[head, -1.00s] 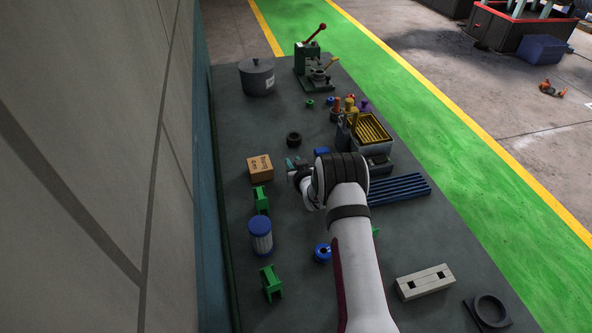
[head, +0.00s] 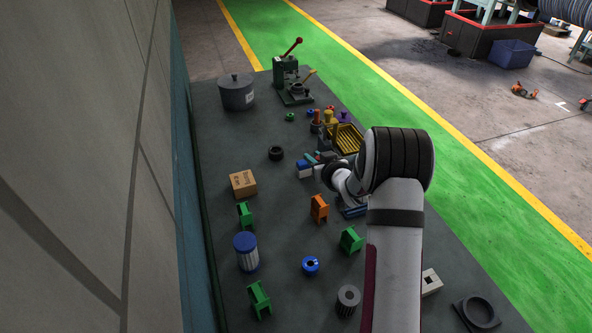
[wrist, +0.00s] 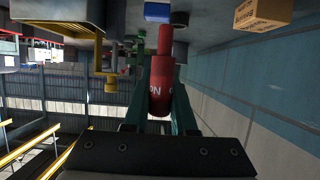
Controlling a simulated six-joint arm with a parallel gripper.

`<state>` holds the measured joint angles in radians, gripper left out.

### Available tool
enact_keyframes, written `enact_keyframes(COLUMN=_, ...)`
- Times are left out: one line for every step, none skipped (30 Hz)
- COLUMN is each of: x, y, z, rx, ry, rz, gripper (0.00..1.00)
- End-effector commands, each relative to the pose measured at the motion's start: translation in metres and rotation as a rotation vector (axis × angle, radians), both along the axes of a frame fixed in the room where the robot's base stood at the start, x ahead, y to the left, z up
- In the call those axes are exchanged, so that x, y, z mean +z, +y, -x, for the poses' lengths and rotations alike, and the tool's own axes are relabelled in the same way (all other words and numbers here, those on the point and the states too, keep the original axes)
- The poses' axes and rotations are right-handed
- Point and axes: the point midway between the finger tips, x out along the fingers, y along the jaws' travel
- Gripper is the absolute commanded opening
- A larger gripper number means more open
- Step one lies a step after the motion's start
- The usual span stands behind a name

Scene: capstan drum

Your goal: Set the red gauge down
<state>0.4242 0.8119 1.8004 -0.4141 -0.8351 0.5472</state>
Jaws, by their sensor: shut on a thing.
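The red gauge (wrist: 160,85) is a stepped red cylinder with white letters on its wider part. In the wrist view it lies between the two teal fingers of my gripper (wrist: 157,115), which is shut on it. Its narrow end points away from the gripper's palm. In the head view my gripper (head: 316,157) is small and partly covered by my arm, over the middle of the bench (head: 285,225). I cannot make out the gauge there, nor whether it touches any surface.
A cardboard box (head: 243,184) and a black ring (head: 276,153) stand left of my gripper. An orange stand (head: 319,208), green stands (head: 351,240) and a blue ring (head: 310,265) are nearer. A yellow tray (head: 347,138) lies behind my wrist. Bare bench shows around the black ring.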

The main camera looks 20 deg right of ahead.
Motion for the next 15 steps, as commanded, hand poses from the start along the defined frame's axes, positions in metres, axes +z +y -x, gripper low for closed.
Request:
enact_keyframes(x=0.002, y=-0.006, z=0.008, rx=0.003, ry=0.0, rz=0.001, gripper=0.0)
enact_keyframes(x=0.002, y=-0.009, z=0.014, rx=0.009, ry=0.0, rz=0.001, gripper=0.0)
enact_keyframes(x=0.001, y=-0.013, z=0.025, rx=0.021, ry=0.002, rz=0.0, gripper=0.0)
enact_keyframes(x=0.001, y=-0.016, z=0.035, rx=0.031, ry=0.002, rz=0.0, gripper=0.0)
enact_keyframes(x=0.0, y=-0.018, z=0.046, rx=0.045, ry=0.002, rz=-0.001, gripper=0.0)
enact_keyframes(x=-0.001, y=-0.021, z=0.062, rx=0.065, ry=0.003, rz=-0.002, gripper=0.0)
enact_keyframes(x=-0.001, y=-0.022, z=0.074, rx=0.082, ry=0.002, rz=-0.001, gripper=0.0)
enact_keyframes(x=-0.001, y=-0.022, z=0.087, rx=0.099, ry=0.002, rz=-0.001, gripper=0.0)
enact_keyframes(x=-0.001, y=-0.02, z=0.105, rx=0.124, ry=0.002, rz=-0.001, gripper=0.0)
enact_keyframes(x=-0.001, y=-0.018, z=0.118, rx=0.142, ry=0.002, rz=-0.002, gripper=0.0)
enact_keyframes(x=0.0, y=-0.015, z=0.131, rx=0.161, ry=0.001, rz=-0.002, gripper=0.0)
enact_keyframes(x=0.001, y=-0.011, z=0.146, rx=0.184, ry=0.001, rz=-0.002, gripper=0.0)
enact_keyframes(x=0.002, y=-0.007, z=0.156, rx=0.2, ry=0.001, rz=-0.001, gripper=0.0)
enact_keyframes(x=0.003, y=-0.004, z=0.164, rx=0.213, ry=0.0, rz=0.0, gripper=0.0)
enact_keyframes(x=0.004, y=0.0, z=0.173, rx=0.228, ry=0.0, rz=0.001, gripper=0.0)
